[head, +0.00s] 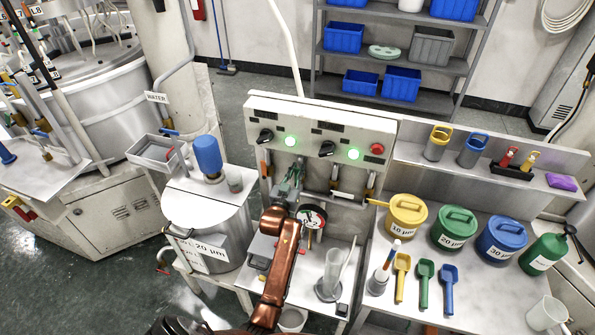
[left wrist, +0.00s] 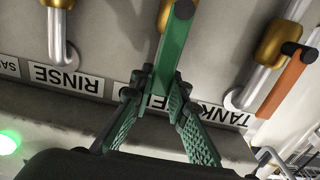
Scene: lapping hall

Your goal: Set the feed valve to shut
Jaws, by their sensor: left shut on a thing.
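The feed valve's green lever (left wrist: 172,50) shows in the left wrist view, with a brass valve body (left wrist: 163,16) behind its upper end. The label behind it is mostly covered; only part of a letter like E shows, between the RINSE label (left wrist: 66,78) and the TANK label (left wrist: 207,114). The lever runs nearly along the neighbouring pipes, slightly tilted. My left gripper (head: 292,180) is at the pipes under the control panel, its green ribbed fingers closed around the lever's lower end. In the head view the gripper largely hides this valve. My right gripper is out of view.
The TANK valve has an orange lever (left wrist: 287,82) close to the right of my fingers. The panel (head: 322,117) above carries black knobs, green lamps and a red button (head: 377,149). A round gauge (head: 312,216) and a clear cylinder (head: 332,270) stand close to my arm.

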